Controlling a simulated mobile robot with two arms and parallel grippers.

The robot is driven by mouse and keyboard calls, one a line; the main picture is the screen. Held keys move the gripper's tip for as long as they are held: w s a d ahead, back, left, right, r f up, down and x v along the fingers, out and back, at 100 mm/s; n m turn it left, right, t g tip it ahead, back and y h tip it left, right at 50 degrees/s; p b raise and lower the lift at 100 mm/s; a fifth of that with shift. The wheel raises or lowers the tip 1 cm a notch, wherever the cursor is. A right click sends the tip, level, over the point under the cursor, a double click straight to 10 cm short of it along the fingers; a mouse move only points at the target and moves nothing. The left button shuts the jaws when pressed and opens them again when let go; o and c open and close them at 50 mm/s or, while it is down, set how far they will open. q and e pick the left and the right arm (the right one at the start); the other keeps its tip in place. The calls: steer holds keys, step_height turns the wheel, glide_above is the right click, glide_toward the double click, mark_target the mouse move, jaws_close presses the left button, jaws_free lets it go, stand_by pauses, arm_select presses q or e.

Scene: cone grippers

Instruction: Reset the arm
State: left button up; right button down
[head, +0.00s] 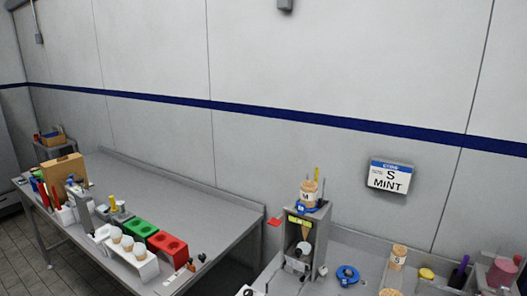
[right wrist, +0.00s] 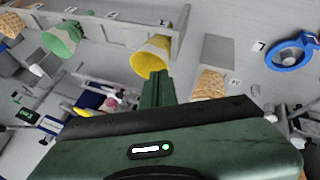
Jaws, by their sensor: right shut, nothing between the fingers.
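My right gripper (right wrist: 158,80) shows in the right wrist view, its dark green body filling the lower middle. Its fingers are shut with nothing between them. The fingertips appear just below a yellow cone (right wrist: 152,58) in the picture; I cannot tell how far apart they are. A green cone (right wrist: 63,38) is further left, and a waffle-patterned cone (right wrist: 208,83) is right of the fingers. I cannot make out either gripper in the head view, and my left gripper is not in view.
In the head view, a long grey table (head: 190,200) holds green (head: 138,229) and red (head: 167,246) holders and a white rack (head: 132,262) of cups at its front. A grey stand (head: 320,240) is right of it, beside a blue ring (head: 347,275). A mint sign (head: 389,179) hangs on the wall.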

steer(key=s+a+f+n+y, duration=0.3)
steer(key=s+a, duration=0.5)
steer(key=s, duration=0.3)
steer(key=s+a+f+n+y, duration=0.2)
steer(key=s+a+f+y, duration=0.15)
steer(key=s+a, duration=0.65)
step_height(320, 180, down, 32)
steer(key=s+d+g+b, duration=0.1)
steer(key=s+d+b, duration=0.15)
steer(key=b, duration=0.45)
steer(key=s+d+f+b, duration=0.1)
steer(key=s+f+b, duration=0.2)
steer(key=s+f, duration=0.5)
steer(key=s+d+f+g+b, duration=0.1)
steer(key=s+d+f+b, duration=0.1)
steer(key=s+f, duration=0.7)
step_height(320, 180, down, 6)
steer(key=shift+f+n+g+h+b, duration=0.1)
steer(key=shift+n+g+h+b, duration=0.25)
steer(key=shift+n+b, duration=0.1)
steer(key=shift+s, duration=0.15)
